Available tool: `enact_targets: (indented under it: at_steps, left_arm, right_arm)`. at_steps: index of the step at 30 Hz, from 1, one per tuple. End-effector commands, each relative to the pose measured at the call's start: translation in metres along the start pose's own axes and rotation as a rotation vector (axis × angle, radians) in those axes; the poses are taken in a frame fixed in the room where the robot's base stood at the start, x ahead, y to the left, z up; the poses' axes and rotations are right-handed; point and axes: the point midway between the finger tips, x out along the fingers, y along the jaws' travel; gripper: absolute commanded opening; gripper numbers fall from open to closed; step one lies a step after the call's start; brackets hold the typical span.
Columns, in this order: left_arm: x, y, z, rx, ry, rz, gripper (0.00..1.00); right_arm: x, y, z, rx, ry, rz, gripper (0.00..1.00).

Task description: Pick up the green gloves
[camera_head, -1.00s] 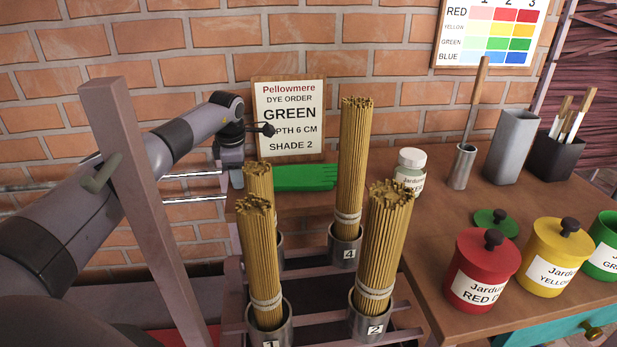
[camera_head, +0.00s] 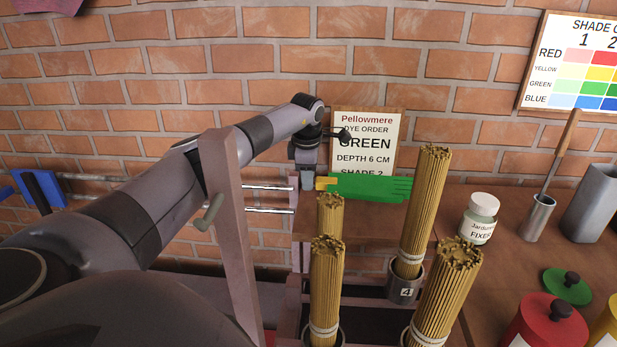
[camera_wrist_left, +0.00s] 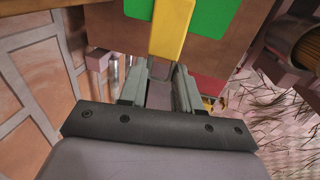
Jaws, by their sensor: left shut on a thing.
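The green gloves (camera_head: 375,187) have a yellow cuff (camera_head: 323,183) at their left end. In the head view they hang level just above the back of the bench and cover the foot of the dye order card. My left gripper (camera_head: 308,183) is at the cuff end and is shut on the gloves. In the left wrist view the yellow cuff (camera_wrist_left: 170,32) and green fabric (camera_wrist_left: 208,14) show just past the fingertips (camera_wrist_left: 160,75). The exact grip contact is hard to see. My right gripper is not in view.
Bundles of incense sticks (camera_head: 327,285) stand upright in numbered metal cups in front of the gloves. The dye order card (camera_head: 367,135) leans at the wall behind. A fixer jar (camera_head: 480,218) and a red pot (camera_head: 550,325) stand to the right. A wooden post (camera_head: 230,225) rises beside my arm.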

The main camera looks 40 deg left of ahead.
Motion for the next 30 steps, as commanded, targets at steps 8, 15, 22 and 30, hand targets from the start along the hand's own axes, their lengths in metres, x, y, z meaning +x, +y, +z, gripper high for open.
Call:
enact_targets:
  at_steps: [8, 15, 22, 30]
  left_arm:
    - [-0.05, 0.01, 0.0, 0.0, -0.002, 0.001, 0.0]
    - [-0.086, 0.017, 0.001, 0.0, -0.002, 0.001, 0.0]
    - [-0.115, 0.023, 0.0, 0.0, -0.001, 0.0, 0.0]
    - [-0.134, 0.027, 0.001, 0.0, -0.002, 0.0, 0.0]
  right_arm:
    - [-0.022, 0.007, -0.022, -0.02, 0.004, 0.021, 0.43]
    - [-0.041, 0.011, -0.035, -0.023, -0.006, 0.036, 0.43]
    - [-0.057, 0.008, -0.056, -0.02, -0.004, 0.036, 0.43]
    - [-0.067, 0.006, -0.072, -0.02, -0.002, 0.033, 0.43]
